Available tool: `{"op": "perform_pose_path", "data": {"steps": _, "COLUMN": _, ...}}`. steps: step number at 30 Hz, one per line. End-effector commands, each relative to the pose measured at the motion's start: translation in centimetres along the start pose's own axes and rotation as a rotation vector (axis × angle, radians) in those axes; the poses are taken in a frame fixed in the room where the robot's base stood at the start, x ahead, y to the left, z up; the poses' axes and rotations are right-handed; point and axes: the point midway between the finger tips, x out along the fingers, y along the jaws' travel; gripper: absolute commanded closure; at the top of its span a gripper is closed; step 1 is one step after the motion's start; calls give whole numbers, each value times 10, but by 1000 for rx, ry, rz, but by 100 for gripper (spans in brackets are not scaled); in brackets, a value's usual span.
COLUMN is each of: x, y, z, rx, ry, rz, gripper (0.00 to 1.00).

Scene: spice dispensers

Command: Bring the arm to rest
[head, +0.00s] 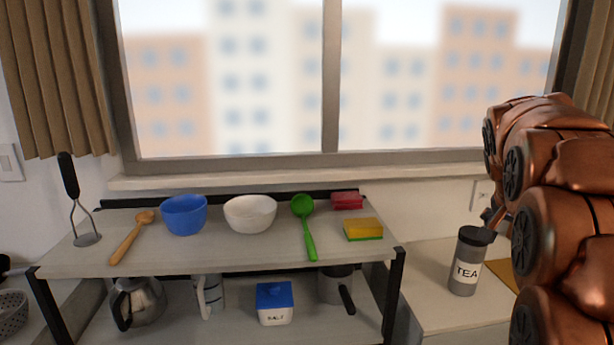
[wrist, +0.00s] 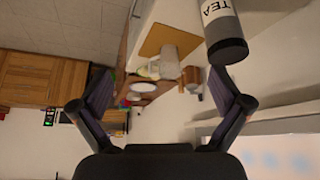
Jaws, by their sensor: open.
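My arm (head: 560,210), in copper-coloured links, is raised along the right side of the head view and hides part of the counter there. In the wrist view my gripper (wrist: 168,100) is open, its two dark fingers spread wide with nothing between them. A grey tea canister (head: 468,262) with a dark lid and a TEA label stands upright on the right counter, just left of my arm. The canister (wrist: 225,35) also shows in the wrist view, upside down, beyond the right finger. My gripper's fingers are not clearly visible in the head view.
A two-tier shelf (head: 270,225) stands under the window. It carries a blue bowl (head: 184,214), a white bowl (head: 250,213), a green spoon (head: 306,228), a sponge (head: 363,229), a salt box (head: 274,302) and a metal pot (head: 139,301). A board (wrist: 168,41) lies near the canister.

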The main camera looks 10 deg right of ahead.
Motion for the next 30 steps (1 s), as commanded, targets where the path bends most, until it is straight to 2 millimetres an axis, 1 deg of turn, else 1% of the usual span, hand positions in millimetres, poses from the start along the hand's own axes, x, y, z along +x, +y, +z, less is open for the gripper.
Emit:
{"op": "perform_pose_path", "data": {"steps": 1, "x": -2, "y": -1, "z": 7, "rx": -17, "ry": -9, "rz": -3, "gripper": 0}}
{"op": "perform_pose_path", "data": {"steps": 8, "x": -7, "y": -2, "z": 40, "rx": -97, "ry": -57, "rz": -13, "gripper": 0}}
{"op": "perform_pose_path", "data": {"steps": 14, "x": -15, "y": -4, "z": 82, "rx": -203, "ry": -113, "rz": -31, "gripper": 0}}
{"op": "perform_pose_path", "data": {"steps": 17, "x": -18, "y": -4, "z": 112, "rx": -275, "ry": -153, "rz": -40, "gripper": 0}}
{"op": "perform_pose_path", "data": {"steps": 20, "x": -26, "y": -1, "z": 150, "rx": -371, "ry": -200, "rz": -59, "gripper": 0}}
{"op": "perform_pose_path", "data": {"steps": 21, "x": -28, "y": 2, "z": 168, "rx": -417, "ry": -226, "rz": -66, "gripper": 0}}
{"op": "perform_pose_path", "data": {"steps": 23, "x": -33, "y": 8, "z": 198, "rx": -491, "ry": -263, "rz": -80, "gripper": 0}}
{"op": "perform_pose_path", "data": {"steps": 24, "x": -36, "y": 13, "z": 217, "rx": -542, "ry": -289, "rz": -90, "gripper": 0}}
{"op": "perform_pose_path", "data": {"steps": 26, "x": -40, "y": 21, "z": 246, "rx": -617, "ry": -327, "rz": -103, "gripper": 0}}
{"op": "perform_pose_path", "data": {"steps": 27, "x": -42, "y": 27, "z": 265, "rx": -667, "ry": -353, "rz": -113, "gripper": 0}}
{"op": "perform_pose_path", "data": {"steps": 29, "x": -46, "y": 38, "z": 292, "rx": -743, "ry": -388, "rz": -128, "gripper": 0}}
{"op": "perform_pose_path", "data": {"steps": 30, "x": -48, "y": 47, "z": 311, "rx": -793, "ry": -415, "rz": -137, "gripper": 0}}
